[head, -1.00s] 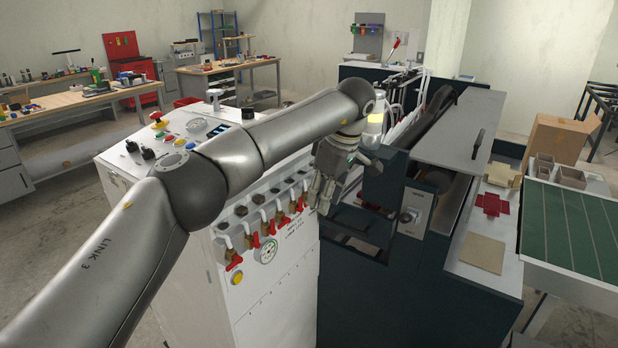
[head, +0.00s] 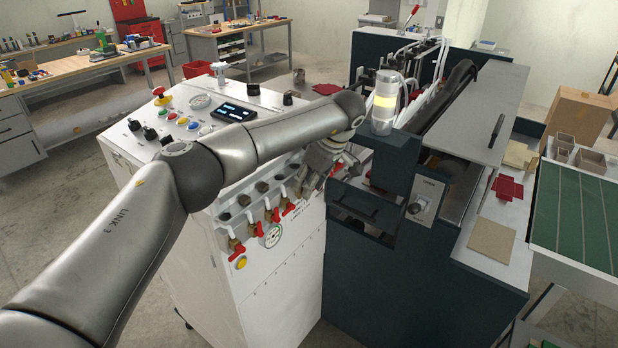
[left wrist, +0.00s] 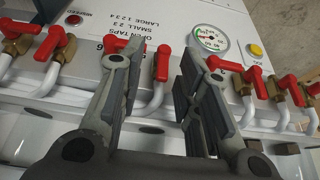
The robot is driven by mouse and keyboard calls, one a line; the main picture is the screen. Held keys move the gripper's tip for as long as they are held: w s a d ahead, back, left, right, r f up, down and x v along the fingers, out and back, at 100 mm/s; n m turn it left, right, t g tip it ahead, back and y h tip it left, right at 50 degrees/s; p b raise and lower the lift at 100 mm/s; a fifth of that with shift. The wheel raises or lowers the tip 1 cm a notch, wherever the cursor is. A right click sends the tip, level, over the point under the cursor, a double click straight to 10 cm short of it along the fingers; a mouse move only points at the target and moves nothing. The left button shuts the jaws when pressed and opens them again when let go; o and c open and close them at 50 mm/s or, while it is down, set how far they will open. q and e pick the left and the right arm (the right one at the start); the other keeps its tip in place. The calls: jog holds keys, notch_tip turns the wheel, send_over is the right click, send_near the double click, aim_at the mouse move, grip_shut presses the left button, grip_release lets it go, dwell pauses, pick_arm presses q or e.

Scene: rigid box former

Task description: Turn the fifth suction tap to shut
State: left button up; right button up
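A row of suction taps with red handles and white pipes runs along the white cabinet's (head: 270,300) upper front edge. In the left wrist view the fifth tap (left wrist: 163,63), counted from the right, shows its red handle between my gripper's fingers. My left gripper (left wrist: 157,75) is open, with one finger on each side of that handle and no clear contact. In the head view my left gripper (head: 312,190) is at the right part of the row, partly covering the taps there. My right gripper is in neither view.
Neighbouring taps (left wrist: 257,82) stand close on both sides of the fingers. A pressure gauge (head: 272,236) and a yellow button (head: 241,262) sit below the row.

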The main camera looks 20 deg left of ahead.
pick_arm(q)
jog(key=shift+s+a+f, duration=0.1)
jog(key=shift+s, duration=0.05)
jog(key=shift+c, duration=2.5)
grip_shut()
jog(key=shift+s+a+f+n+t+h+b, duration=0.25)
jog(key=shift+t+b, duration=0.8)
jog(key=shift+b, duration=1.95)
jog(key=shift+s+n+t+h+b, duration=0.3)
jog(key=shift+t+b, duration=0.7)
jog(key=shift+b, duration=1.95)
jog(key=shift+s+a+f+n+t+h+b, duration=0.15)
jog(key=shift+s+t+h+b, duration=0.6)
jog(key=shift+b, duration=2.25)
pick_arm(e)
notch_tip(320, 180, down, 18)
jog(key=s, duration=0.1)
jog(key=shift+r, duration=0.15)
pick_arm(q)
jog(key=shift+w+t+y, duration=0.25)
jog(key=shift+t+y, duration=0.05)
jog(key=shift+t, duration=0.1)
